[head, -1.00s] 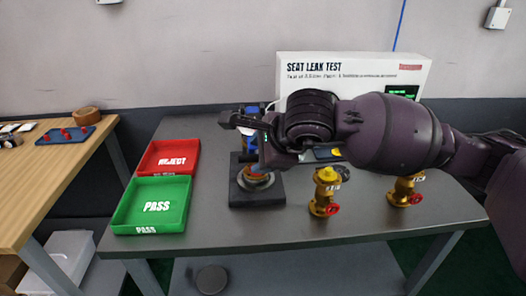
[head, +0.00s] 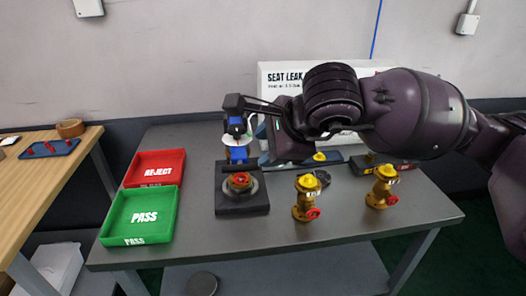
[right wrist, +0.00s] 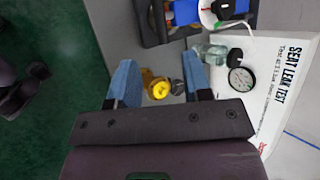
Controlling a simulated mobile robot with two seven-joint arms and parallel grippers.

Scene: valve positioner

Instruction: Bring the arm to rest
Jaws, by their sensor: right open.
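My right arm comes in from the right across the head view. Its gripper (head: 262,132) is in the air above the bench (head: 330,240), right of and behind the black fixture (head: 242,206). In the right wrist view the gripper (right wrist: 160,80) has its two blue fingers apart. A yellow valve top (right wrist: 158,89) shows between and beyond them, with no visible grip on it. My left gripper is not in view.
Two yellow valves with red handwheels, a nearer one (head: 307,200) and a farther one (head: 381,188), stand on the bench at right. The green PASS tray (head: 103,232) and red REJECT tray (head: 180,168) sit at left. The seat leak test board (head: 270,90) stands behind my arm.

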